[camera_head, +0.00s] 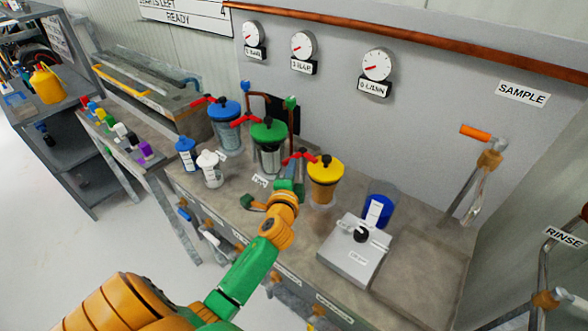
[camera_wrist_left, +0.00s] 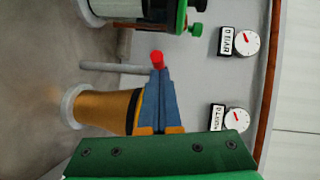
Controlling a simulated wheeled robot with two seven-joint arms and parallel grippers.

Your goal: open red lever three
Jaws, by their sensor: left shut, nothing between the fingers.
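Three pumps stand in a row: blue-topped (camera_head: 225,128), green-topped (camera_head: 268,150) and yellow (camera_head: 325,184). Each has a red lever at its left: the first (camera_head: 203,100), the second (camera_head: 246,121) and the third, by the yellow pump (camera_head: 300,156). My left gripper (camera_head: 296,172) is just left of the yellow pump, close to the third lever. In the left wrist view its fingers (camera_wrist_left: 158,82) are shut and empty, with a red lever end (camera_wrist_left: 157,57) right at their tips. I cannot tell whether they touch. My right gripper is out of view.
Three gauges (camera_head: 376,64) hang on the back wall. A blue cup (camera_head: 380,208) and a grey box with a black knob (camera_head: 352,256) stand right of the yellow pump. White (camera_head: 210,170) and blue (camera_head: 186,153) bottles stand at the left. The bench's right part is clear.

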